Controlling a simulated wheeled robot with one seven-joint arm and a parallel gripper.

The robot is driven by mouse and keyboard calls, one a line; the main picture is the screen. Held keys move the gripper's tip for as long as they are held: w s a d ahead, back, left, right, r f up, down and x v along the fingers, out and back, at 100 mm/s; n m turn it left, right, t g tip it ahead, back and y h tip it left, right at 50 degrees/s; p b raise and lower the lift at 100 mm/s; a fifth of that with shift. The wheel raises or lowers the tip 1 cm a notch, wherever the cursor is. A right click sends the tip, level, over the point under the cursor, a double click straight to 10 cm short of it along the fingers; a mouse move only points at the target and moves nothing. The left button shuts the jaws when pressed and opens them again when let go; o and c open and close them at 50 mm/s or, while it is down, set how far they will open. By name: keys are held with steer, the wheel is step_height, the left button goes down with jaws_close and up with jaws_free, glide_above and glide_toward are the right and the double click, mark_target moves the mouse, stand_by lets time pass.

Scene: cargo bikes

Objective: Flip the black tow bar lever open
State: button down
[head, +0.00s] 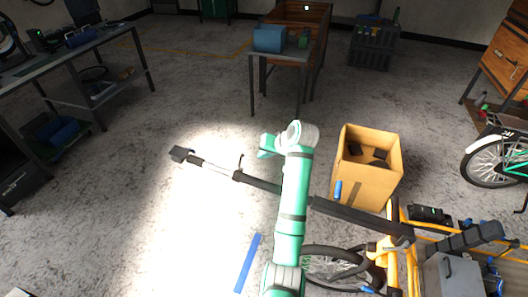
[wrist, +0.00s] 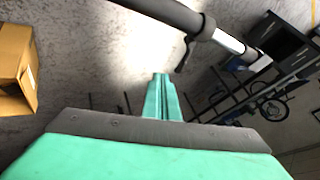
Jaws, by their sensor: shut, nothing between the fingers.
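The tow bar (head: 258,183) runs leftward from the yellow cargo bike, partly hidden behind my green arm. It has a black tube, a thinner silver section and a black end piece at the far left. The small black lever (head: 240,164) sits where the black and silver sections meet. In the wrist view the lever (wrist: 185,55) sticks out from a black collar, angled away from the bar. My gripper (wrist: 161,77) is shut and empty, its green fingertips pointing toward the bar, left of and below the lever in that picture. They appear apart from it.
A cardboard box (head: 352,190) stands right of my arm, close to the bar. The yellow bike (head: 394,270) is at the lower right. A blue strip (head: 247,263) lies on the floor. A workbench (head: 70,60) stands at left; the floor left of the bar is clear.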

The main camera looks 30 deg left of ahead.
steer(key=a+f, duration=0.4)
steer(key=a, duration=0.3)
stand_by(0.4)
